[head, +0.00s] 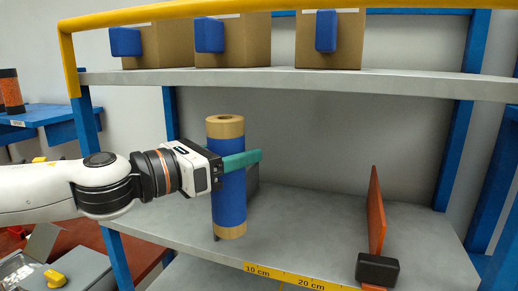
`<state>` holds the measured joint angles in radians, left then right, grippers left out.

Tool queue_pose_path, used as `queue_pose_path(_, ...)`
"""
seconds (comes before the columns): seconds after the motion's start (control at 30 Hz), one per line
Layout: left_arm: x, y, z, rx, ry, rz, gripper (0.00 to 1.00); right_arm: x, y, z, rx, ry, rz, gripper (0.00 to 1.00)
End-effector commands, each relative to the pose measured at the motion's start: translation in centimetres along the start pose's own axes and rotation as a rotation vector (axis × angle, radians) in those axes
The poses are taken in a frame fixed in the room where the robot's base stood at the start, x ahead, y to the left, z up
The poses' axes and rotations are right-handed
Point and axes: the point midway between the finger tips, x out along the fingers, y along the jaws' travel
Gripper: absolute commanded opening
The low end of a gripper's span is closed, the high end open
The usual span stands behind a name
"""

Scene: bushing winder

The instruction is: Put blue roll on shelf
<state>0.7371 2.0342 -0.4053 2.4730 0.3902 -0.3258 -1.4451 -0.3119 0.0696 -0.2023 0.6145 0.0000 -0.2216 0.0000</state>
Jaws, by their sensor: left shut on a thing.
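The blue roll (230,203) has tan ends and stands upright over the middle grey shelf (315,215), towards its left side. My left gripper (238,161) comes in from the left and is shut on the roll at its upper part, with a teal finger across its front. The roll's lower end is close to the shelf surface; I cannot tell whether it touches. My right gripper does not show.
An orange upright plate (376,213) with a black block (377,269) stands on the shelf at right. Cardboard boxes (232,41) with blue parts sit on the upper shelf (300,80). A yellow rail (270,6) crosses the top. The shelf between roll and plate is clear.

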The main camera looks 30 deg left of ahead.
Motion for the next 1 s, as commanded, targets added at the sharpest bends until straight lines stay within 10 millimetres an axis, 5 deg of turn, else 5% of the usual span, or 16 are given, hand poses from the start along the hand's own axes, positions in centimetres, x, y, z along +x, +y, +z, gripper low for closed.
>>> queue_pose_path(0.03,0.4,-0.3,-1.4,-0.005,0.004,0.001,0.13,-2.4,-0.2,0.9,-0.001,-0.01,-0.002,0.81)
queue_pose_path(0.23,2.1,-0.7,-1.4,-0.001,0.003,0.009,0.13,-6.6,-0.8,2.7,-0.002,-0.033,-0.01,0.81)
queue_pose_path(0.67,9.3,-5.3,-0.7,0.002,0.004,0.004,0.13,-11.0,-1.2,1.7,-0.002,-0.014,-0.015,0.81)
queue_pose_path(0.73,9.1,-5.3,1.5,0.006,0.001,0.004,0.13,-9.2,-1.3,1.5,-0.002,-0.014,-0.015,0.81)
queue_pose_path(1.0,9.1,-5.3,3.6,0.006,0.002,0.003,0.13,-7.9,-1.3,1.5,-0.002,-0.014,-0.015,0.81)
